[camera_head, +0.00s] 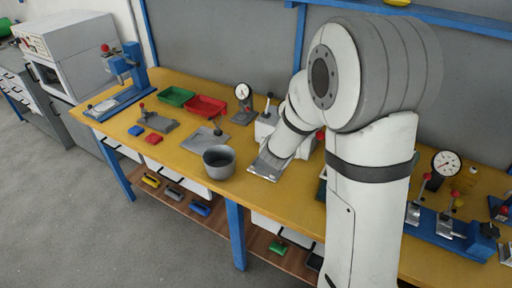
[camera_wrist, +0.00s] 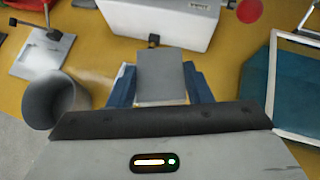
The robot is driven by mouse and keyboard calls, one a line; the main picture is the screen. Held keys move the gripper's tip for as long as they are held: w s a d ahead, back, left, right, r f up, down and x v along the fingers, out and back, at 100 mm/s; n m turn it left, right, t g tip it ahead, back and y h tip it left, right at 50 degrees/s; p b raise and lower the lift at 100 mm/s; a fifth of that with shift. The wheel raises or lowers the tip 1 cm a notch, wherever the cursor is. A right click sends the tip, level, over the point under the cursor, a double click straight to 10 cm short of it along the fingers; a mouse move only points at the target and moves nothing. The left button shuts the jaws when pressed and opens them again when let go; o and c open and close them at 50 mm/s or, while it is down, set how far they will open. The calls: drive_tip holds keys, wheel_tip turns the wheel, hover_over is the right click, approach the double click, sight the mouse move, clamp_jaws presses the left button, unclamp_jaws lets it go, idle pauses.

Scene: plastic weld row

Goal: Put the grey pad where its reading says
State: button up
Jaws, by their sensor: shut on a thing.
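The grey pad (camera_wrist: 162,76) is a flat, plain grey block between the blue fingers of my gripper (camera_wrist: 161,88) in the wrist view. My gripper is shut on it, over the yellow bench top. In the head view my arm and wrist hide most of the gripper and I cannot make out the pad there. A dial gauge (camera_head: 242,92) on a stand is behind the gripper, near a green tray (camera_head: 176,96) and a red tray (camera_head: 206,106). Its reading is too small to tell. Another dial gauge (camera_head: 446,163) is at the right.
A dark grey pot (camera_head: 218,162) stands close to the left of my gripper; the wrist view shows it too (camera_wrist: 55,100). A white box (camera_wrist: 160,20) stands just beyond the pad. A pale-rimmed teal tray (camera_wrist: 276,85) lies at the right. Small hand presses stand along the bench.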

drive_tip(key=w+d+f+m+g+h+b, duration=0.25)
drive_tip(key=d+f+m+b, duration=0.35)
drive_tip(key=b, duration=0.5)
drive_tip(key=f+b, duration=0.1)
drive_tip(key=f, duration=0.1)
drive_tip(key=d+f+n, duration=0.1)
drive_tip(key=f, duration=0.2)
drive_tip(key=f+n+t+b, duration=0.1)
drive_tip(key=f, duration=0.2)
drive_tip(key=shift+s+d+f+h+b, duration=0.1)
drive_tip(key=shift+d+f+h+b, duration=0.1)
drive_tip(key=shift+h+b, duration=0.15)
drive_tip(key=shift+f, duration=0.2)
drive_tip(key=o, duration=1.1)
drive_tip(key=shift+r, duration=0.15)
